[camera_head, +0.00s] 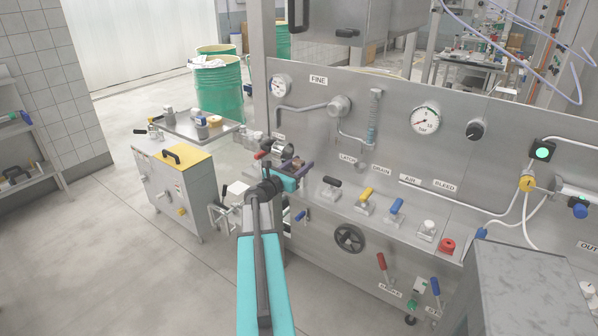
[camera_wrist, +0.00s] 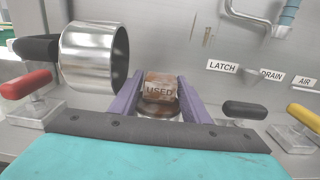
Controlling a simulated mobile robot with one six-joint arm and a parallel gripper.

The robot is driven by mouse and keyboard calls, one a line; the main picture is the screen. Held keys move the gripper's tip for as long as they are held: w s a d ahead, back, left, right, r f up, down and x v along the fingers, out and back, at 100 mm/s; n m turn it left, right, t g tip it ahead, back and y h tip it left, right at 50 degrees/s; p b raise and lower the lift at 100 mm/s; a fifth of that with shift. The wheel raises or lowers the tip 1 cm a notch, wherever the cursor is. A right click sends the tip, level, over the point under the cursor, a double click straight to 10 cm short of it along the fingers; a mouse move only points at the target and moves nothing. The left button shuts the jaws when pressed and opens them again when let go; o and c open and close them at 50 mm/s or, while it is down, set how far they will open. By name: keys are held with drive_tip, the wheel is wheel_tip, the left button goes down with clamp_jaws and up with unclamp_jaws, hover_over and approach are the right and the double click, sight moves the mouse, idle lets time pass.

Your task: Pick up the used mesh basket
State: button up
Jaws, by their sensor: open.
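The used mesh basket (camera_wrist: 160,88) is a small rusty-brown cylinder with a pale label reading "USED". In the wrist view it shows in the middle, between the two purple fingers of my gripper (camera_wrist: 158,97). My gripper is open, with one finger on each side of the basket; I cannot tell whether they touch it. In the head view my gripper (camera_head: 289,168) is at the left end of the panel's shelf, and the basket is too small and covered to make out clearly.
A shiny metal cylinder (camera_wrist: 93,57) with a black handle stands close left of the fingers. A red lever (camera_wrist: 25,84) is at left, black (camera_wrist: 245,110) and yellow (camera_wrist: 305,118) levers at right. The steel panel (camera_head: 320,118) rises behind. A grey cabinet (camera_head: 176,190) stands left.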

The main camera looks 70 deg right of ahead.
drive_tip(key=shift+p+x, duration=0.3)
drive_tip(key=shift+x, duration=1.2)
drive_tip(key=shift+f, duration=0.1)
drive_tip(key=c, duration=0.9)
wheel_tip(320, 180, up, 18)
drive_tip(key=shift+b, duration=0.9)
